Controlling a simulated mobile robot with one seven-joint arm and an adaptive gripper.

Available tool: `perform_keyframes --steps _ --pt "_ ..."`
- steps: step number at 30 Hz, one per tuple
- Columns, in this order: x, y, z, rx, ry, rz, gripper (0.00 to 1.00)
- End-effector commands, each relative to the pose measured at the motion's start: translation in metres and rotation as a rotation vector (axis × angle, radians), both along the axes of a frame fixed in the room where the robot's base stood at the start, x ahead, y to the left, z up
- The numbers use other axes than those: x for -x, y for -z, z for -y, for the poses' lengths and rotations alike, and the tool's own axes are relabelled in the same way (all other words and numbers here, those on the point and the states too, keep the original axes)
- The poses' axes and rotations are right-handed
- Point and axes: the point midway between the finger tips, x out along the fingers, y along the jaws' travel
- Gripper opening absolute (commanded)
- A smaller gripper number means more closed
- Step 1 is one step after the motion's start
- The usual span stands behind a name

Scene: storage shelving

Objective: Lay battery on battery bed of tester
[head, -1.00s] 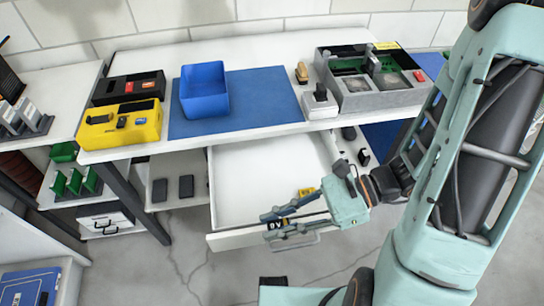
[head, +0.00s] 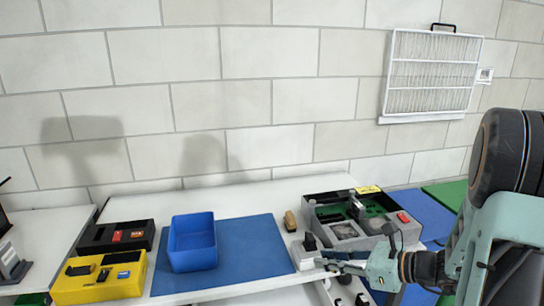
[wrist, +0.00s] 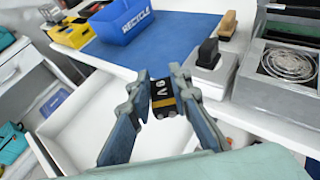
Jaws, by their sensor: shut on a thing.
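My gripper (wrist: 162,86) is shut on the battery (wrist: 163,100), a small black block with a gold band and "9V" lettering, held between the two fingertips. In the head view my gripper (head: 338,264) is at the table's front edge, beside a grey block with a black knob (head: 305,253); the battery is not clear there. A yellow device (head: 98,278) with dark recessed parts lies at the table's left end and may be the tester. It also shows partly in the wrist view (wrist: 75,36). I cannot make out its battery bed.
A blue recycle bin (head: 192,243) stands on a blue mat (head: 250,250). A black case (head: 115,237) lies behind the yellow device. A grey open box (head: 330,210) stands at the right. The open white drawer (wrist: 85,115) is below the table edge.

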Motion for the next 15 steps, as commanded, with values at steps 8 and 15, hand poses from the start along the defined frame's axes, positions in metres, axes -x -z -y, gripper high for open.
perform_keyframes --steps 8,15 --pt "0.002 -0.028 -0.002 -0.003 -0.008 -0.004 0.0" --pt "0.002 -0.062 -0.003 -0.004 -0.009 -0.005 0.0"
